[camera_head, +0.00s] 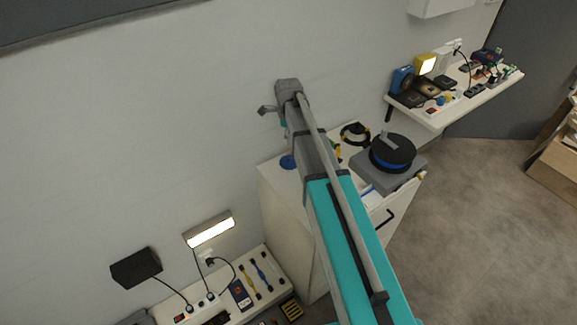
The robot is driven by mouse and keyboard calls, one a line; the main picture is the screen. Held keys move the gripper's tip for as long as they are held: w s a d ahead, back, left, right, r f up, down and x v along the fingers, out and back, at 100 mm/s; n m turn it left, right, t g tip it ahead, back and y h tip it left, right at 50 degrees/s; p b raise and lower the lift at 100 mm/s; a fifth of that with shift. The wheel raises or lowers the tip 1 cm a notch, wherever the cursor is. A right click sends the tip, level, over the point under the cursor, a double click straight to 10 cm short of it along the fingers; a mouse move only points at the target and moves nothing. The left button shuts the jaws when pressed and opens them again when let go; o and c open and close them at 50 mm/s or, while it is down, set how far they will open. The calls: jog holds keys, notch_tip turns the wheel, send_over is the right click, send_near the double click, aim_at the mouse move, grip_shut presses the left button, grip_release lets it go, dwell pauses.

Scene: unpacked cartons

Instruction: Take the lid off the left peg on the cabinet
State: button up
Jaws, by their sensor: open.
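The white cabinet (283,198) stands against the wall, partly behind my arm. A small blue round thing (288,161) sits at the left of its top, cut off by my arm; it may be the lid, but I cannot make out a peg there. My arm reaches from the lower right up over the cabinet. At its far end, small grey prongs that look like my gripper (266,109) stick out to the left, apart and empty, above the blue thing in the picture. The rest of the wrist is hidden behind the arm.
On the cabinet's right, a black and blue spool (392,152) sits on a grey box (404,180), near a dark cable coil (355,134). A cluttered wall shelf (455,100) is at upper right. A bench (268,279) with tools and a lit lamp (210,231) is at lower left.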

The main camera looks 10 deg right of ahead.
aim_at(289, 157)
jog(key=shift+f+b, duration=2.55)
jog(key=shift+f, duration=0.3)
jog(key=shift+f, duration=0.1)
jog(key=shift+s+d+f+b, duration=0.1)
jog(key=shift+f+b, duration=1.15)
jog(key=shift+b, duration=0.05)
jog(key=shift+s+d+f+b, duration=0.1)
jog(key=shift+f+b, duration=1.15)
jog(key=shift+b, duration=0.05)
jog(key=shift+c, duration=0.3)
jog(key=c, duration=0.9)
